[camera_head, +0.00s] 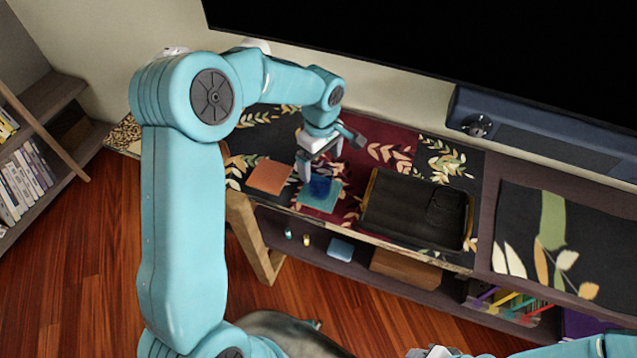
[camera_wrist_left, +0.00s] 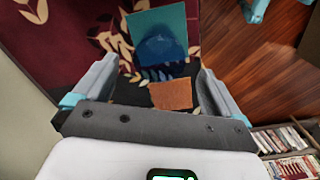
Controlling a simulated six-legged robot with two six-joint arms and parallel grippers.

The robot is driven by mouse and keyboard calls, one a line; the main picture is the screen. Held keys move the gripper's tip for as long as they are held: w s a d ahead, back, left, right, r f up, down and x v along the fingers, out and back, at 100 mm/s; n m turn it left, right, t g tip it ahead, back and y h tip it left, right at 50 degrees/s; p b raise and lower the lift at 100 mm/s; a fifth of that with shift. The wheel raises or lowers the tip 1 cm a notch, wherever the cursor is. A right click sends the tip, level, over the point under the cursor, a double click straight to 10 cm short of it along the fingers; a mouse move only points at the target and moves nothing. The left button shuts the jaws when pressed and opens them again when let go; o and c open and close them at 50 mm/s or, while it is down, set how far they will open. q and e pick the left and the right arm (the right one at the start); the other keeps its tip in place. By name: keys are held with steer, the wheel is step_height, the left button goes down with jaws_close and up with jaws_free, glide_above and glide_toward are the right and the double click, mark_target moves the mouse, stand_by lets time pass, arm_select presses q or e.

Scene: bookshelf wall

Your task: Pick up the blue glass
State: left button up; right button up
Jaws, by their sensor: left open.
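The blue glass (camera_head: 320,187) stands on a teal square mat (camera_head: 325,207) near the front edge of the shelf top. In the left wrist view the glass (camera_wrist_left: 160,46) shows as a dark blue see-through shape on the teal mat (camera_wrist_left: 140,22), beyond the fingertips. My left gripper (camera_head: 320,163) is open and empty, just above and behind the glass. In the left wrist view its two fingers (camera_wrist_left: 157,72) are wide apart, with no contact on the glass. My right arm shows at the bottom right edge, and its gripper (camera_head: 437,351) is mostly cut off.
An orange square mat (camera_head: 270,177) lies left of the teal one. A black tray (camera_head: 415,208) lies to the right. A large dark screen (camera_head: 430,45) hangs above, with a dark blue bar (camera_head: 540,130) beneath it. A bookcase (camera_head: 35,165) stands at the left.

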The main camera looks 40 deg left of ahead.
mark_target(320, 177)
arm_select(q)
steer(key=shift+d+f, duration=0.1)
steer(key=shift+f, duration=0.75)
step_height(320, 177, down, 5)
steer(key=shift+f, duration=0.2)
steer(key=shift+r, duration=0.1)
steer(key=c, duration=1.2)
